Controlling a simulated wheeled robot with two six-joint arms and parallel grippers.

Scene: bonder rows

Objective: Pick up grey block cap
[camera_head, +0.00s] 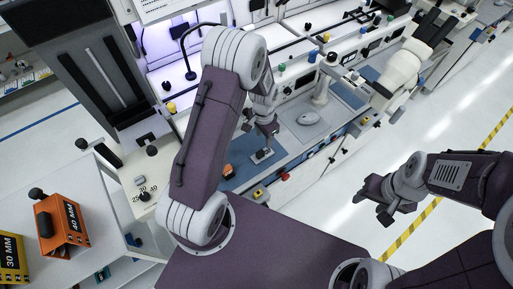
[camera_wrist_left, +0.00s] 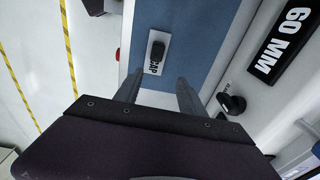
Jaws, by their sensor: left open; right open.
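The grey block cap (camera_wrist_left: 157,51) looks like a small dark block. It lies on a white label plate marked CAP (camera_wrist_left: 150,66) on a blue mat (camera_wrist_left: 190,50). In the head view the plate (camera_head: 262,155) is small, beneath my left gripper (camera_head: 269,136). In the left wrist view my left gripper (camera_wrist_left: 158,92) is open, with nothing between its two fingers. The block lies ahead of the fingertips, roughly in line with the gap and apart from them. My right gripper (camera_head: 371,208) is open and empty, out over the floor on the right.
An orange block (camera_head: 228,171) lies on the bench left of the plate. A grey rounded object (camera_head: 308,118) sits on a tray to the right. Orange 40 MM (camera_head: 72,222) and yellow 30 MM (camera_head: 12,258) holders stand at lower left. A black 60 MM plate (camera_wrist_left: 284,45) is right of the mat.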

